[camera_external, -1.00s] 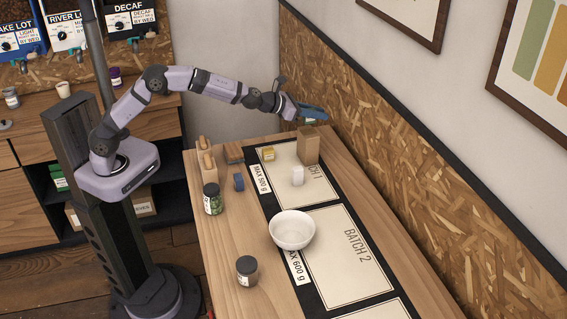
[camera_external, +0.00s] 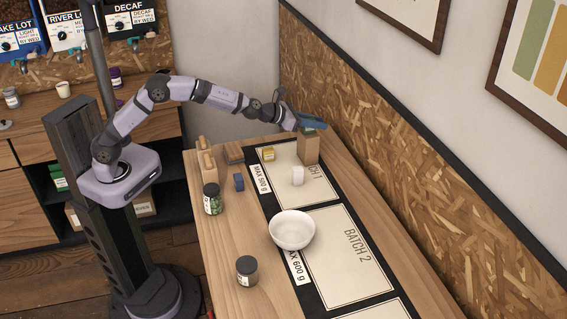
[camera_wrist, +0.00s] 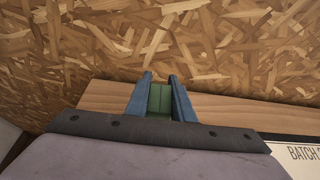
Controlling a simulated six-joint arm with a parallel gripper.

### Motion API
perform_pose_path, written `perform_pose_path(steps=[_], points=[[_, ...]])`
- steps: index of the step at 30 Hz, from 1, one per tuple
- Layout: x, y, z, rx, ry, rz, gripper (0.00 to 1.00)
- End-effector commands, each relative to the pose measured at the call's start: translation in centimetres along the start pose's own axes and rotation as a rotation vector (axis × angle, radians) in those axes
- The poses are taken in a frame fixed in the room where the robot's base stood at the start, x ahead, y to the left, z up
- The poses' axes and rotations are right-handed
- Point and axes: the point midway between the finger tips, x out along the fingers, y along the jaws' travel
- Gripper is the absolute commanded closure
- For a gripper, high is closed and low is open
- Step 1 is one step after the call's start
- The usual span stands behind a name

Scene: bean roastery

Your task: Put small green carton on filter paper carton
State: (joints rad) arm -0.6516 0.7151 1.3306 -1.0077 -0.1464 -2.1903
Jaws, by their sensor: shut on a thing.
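The small green carton (camera_wrist: 160,98) is between the two blue fingers of my gripper (camera_wrist: 161,88) in the wrist view. In the external view my gripper (camera_external: 312,122) is shut on it, and a little green (camera_external: 309,132) shows just under the fingers. The filter paper carton seems to be the tall brown carton (camera_external: 308,151), upright at the back of the Batch 1 area. The green carton is right at its top. I cannot tell whether the two touch. The brown carton does not show clearly in the wrist view.
The chipboard wall (camera_external: 400,150) is close behind the brown carton.

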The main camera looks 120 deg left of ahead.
Motion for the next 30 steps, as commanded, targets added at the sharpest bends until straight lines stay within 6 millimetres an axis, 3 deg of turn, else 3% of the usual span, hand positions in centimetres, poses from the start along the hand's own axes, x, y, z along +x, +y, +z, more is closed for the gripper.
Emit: perform_pose_path(steps=[1,2,3,4,19,30], points=[[0.1,0.0,-0.2,0.000,-0.001,0.000,1.00],[0.0,0.0,-0.1,0.000,-0.001,0.000,0.72],[0.0,0.0,-0.1,0.000,-0.001,0.000,0.62],[0.0,0.0,-0.1,0.000,0.000,0.000,0.60],[-0.4,0.0,0.2,0.000,-0.001,0.000,0.60],[-4.8,0.0,0.2,-0.001,-0.003,0.000,0.60]])
